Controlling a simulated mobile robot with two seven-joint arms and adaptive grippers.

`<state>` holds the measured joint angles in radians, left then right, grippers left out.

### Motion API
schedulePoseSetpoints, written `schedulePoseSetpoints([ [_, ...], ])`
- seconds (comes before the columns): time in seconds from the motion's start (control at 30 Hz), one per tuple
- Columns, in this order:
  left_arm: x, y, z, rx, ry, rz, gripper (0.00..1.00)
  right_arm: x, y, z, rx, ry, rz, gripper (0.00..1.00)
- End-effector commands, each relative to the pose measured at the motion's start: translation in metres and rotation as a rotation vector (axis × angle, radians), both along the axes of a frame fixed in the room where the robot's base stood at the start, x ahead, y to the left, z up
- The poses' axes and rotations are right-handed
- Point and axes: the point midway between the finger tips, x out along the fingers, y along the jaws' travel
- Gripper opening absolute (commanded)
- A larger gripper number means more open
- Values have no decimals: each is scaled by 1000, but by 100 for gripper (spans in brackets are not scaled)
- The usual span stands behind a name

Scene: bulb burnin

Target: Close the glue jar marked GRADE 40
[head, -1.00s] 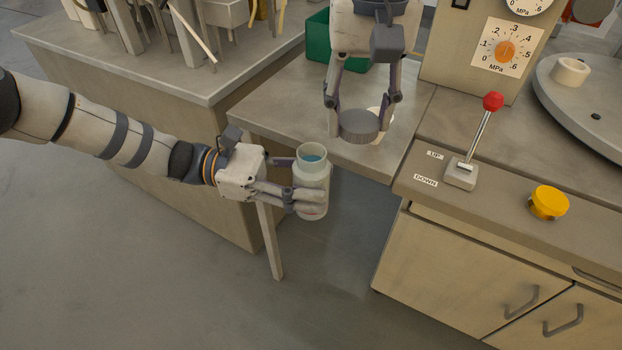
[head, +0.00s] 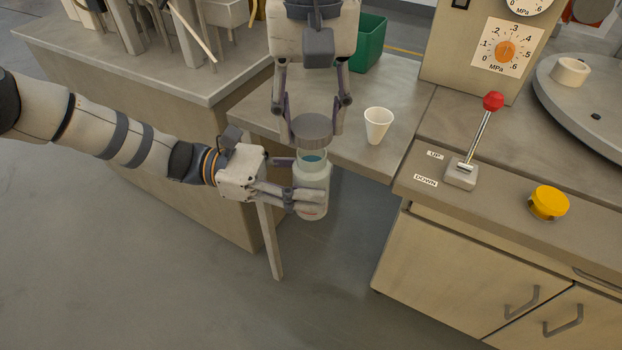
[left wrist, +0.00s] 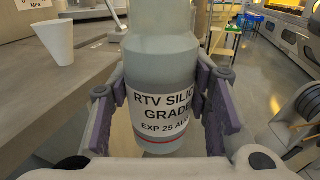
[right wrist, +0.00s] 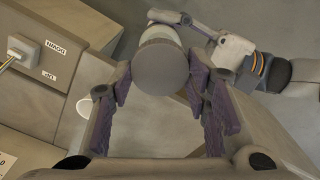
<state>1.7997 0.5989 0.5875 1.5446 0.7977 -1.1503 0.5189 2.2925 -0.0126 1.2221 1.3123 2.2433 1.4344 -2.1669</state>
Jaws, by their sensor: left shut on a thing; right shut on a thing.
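A pale grey jar (head: 312,178) with an open mouth and bluish contents is upright in my left gripper (head: 294,182), held in the air in front of the small table. In the left wrist view its label (left wrist: 160,112) reads "RTV SILIC", "GRADE" and "EXP 25 AU"; the grade number is out of sight. My right gripper (head: 312,127) points down and is shut on a round grey lid (head: 312,131). The lid is just above the jar's mouth, and a gap with the bluish inside shows below it. The lid also shows in the right wrist view (right wrist: 161,66), hiding most of the jar.
A white cup (head: 378,125) stands on the small table (head: 355,90), right of the lid. A green bin (head: 368,45) is behind. On the right counter are a red-knobbed lever (head: 480,135) and a yellow knob (head: 548,202). Open floor lies below the jar.

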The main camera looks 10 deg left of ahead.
Motion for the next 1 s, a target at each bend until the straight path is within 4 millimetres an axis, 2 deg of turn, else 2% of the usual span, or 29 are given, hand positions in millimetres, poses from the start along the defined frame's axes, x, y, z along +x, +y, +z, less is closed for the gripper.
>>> schedulePoseSetpoints([
  [0.2,0,0,1,-1,-2,0,0,0,0,-10,0,0,0,32],
  [1.0,0,0,1,-1,-1,0,0,-1,0,-13,2,-1,0,32],
])
